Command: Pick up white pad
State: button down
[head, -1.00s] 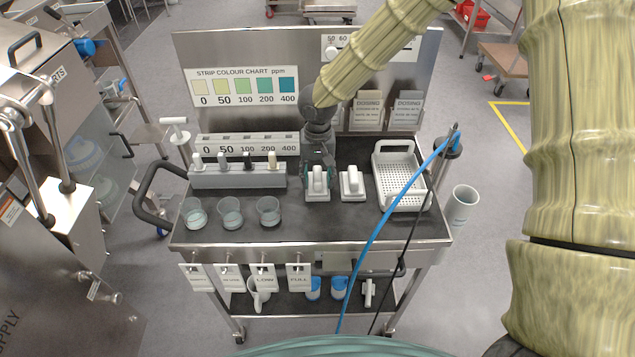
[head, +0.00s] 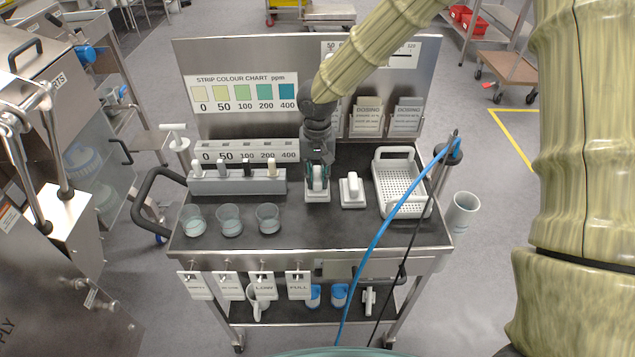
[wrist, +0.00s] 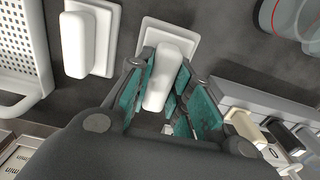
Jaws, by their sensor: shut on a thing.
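Two white pads with raised block handles are on the dark cart top. My gripper (head: 317,180) is shut on the handle of the left white pad (head: 317,196). In the wrist view, the teal-lined fingers of my gripper (wrist: 166,92) flank that handle, and the held pad's (wrist: 172,42) square base shows beyond them. I cannot tell for sure whether its base is clear of the cart top. The other white pad (head: 352,190) stands free just to its right; in the wrist view this second pad (wrist: 90,40) is on the left.
A white perforated basket (head: 402,185) stands to the right. Several clear cups (head: 229,220) stand front left, and a grey rack (head: 237,182) with several upright handles is behind them. A blue hose (head: 378,235) crosses the cart's right side. The front middle of the top is clear.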

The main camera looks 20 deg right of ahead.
jog(key=shift+r, duration=0.6)
jog(key=s+a+b, duration=0.1)
jog(key=s, duration=0.4)
jog(key=s+a+r+b, duration=0.1)
jog(key=s, duration=0.4)
jog(key=s+a+b, duration=0.1)
jog(key=s, duration=0.4)
jog(key=shift+s+a+r+b, duration=0.15)
jog(key=shift+s+a+b, duration=0.15)
jog(key=shift+s, duration=0.05)
jog(key=c, duration=2.2)
grip_release()
jog(key=o, duration=0.3)
jog(key=c, duration=0.3)
grip_shut()
